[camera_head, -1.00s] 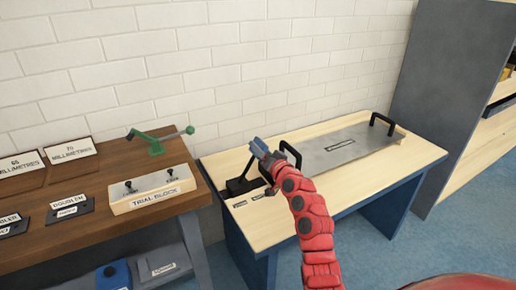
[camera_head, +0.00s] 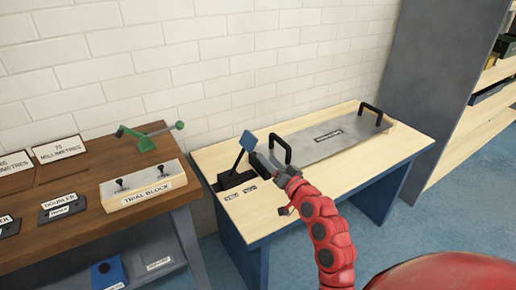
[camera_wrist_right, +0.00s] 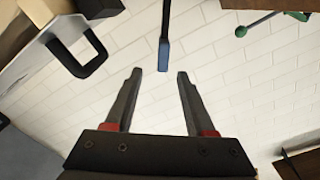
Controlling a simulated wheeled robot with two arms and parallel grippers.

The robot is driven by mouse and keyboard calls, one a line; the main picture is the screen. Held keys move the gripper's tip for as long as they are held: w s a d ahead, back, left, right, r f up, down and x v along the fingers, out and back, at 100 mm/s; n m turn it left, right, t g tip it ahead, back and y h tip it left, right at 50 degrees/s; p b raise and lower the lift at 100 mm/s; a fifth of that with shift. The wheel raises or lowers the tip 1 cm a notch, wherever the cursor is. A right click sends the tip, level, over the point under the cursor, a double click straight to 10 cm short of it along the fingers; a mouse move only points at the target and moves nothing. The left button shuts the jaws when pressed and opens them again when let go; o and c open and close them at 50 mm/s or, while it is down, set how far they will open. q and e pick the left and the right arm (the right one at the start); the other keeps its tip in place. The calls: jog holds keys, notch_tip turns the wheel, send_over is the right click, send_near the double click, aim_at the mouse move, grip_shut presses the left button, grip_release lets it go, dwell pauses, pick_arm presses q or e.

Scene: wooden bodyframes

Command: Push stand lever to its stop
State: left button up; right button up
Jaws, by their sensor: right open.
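The stand lever (camera_head: 247,143) has a dark stalk and a blue paddle end. It rises from a black base (camera_head: 234,180) at the left end of the light wooden bench and leans up to the right. My right gripper (camera_head: 258,160) is open and empty, just right of and below the paddle in the head view. My left gripper is not in view.
A grey metal plate (camera_head: 325,138) with two black handles lies on the bench (camera_head: 375,165), one handle close beside my right gripper. To the left, a brown table (camera_head: 95,180) holds a trial block (camera_head: 140,187) and a green lever tool (camera_head: 146,137). A white brick wall stands behind.

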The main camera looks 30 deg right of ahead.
jog(key=s, duration=0.5)
jog(key=shift+d, duration=0.1)
jog(key=shift+f, duration=0.1)
dwell(0.3)
